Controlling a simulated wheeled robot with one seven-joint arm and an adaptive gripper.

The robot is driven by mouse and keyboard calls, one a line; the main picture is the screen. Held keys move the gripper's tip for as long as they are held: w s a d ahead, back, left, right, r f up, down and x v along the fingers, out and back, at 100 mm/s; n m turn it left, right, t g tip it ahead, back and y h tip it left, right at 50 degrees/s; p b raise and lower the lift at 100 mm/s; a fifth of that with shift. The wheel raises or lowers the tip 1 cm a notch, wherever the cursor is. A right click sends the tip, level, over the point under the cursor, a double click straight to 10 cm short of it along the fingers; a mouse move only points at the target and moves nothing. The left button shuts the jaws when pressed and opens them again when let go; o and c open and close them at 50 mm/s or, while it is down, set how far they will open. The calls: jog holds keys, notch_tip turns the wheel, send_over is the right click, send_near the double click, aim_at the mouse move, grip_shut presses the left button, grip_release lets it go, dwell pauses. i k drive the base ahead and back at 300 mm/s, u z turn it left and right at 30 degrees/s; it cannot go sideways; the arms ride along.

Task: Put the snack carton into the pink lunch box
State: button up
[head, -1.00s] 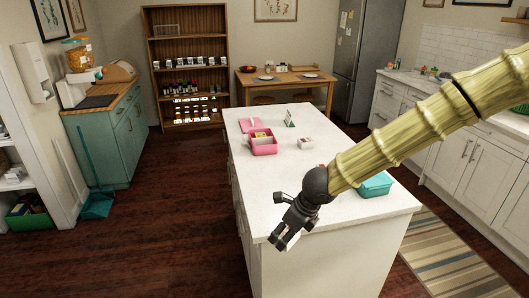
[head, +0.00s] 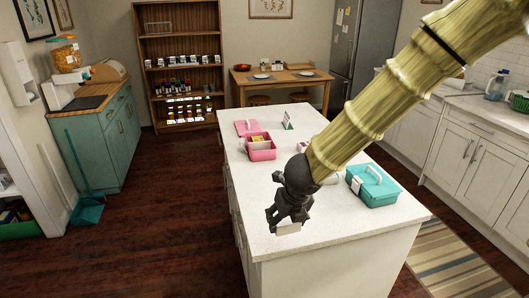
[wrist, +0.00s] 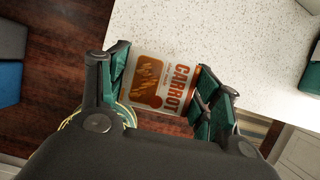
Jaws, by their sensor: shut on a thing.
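The snack carton (wrist: 165,83), white and orange with the word CARROT, is between my gripper's fingers in the wrist view. My gripper (head: 287,222) is shut on it, and the carton shows as a pale block (head: 288,229) in the head view. It is held near the front left edge of the white counter. The pink lunch box (head: 262,154) stands open on the counter, farther back and left, with its lid (head: 246,127) laid back behind it. A yellow item (head: 257,139) and pale contents or dividers show inside. My gripper is well apart from the box.
A teal box with a handle (head: 374,190) stands on the counter to the right of my arm. A small white thing (head: 303,147) is partly hidden by my arm. The counter's front left is clear.

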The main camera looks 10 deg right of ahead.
aim_at(262, 156)
jog(key=i, duration=1.2)
jog(key=u, duration=0.05)
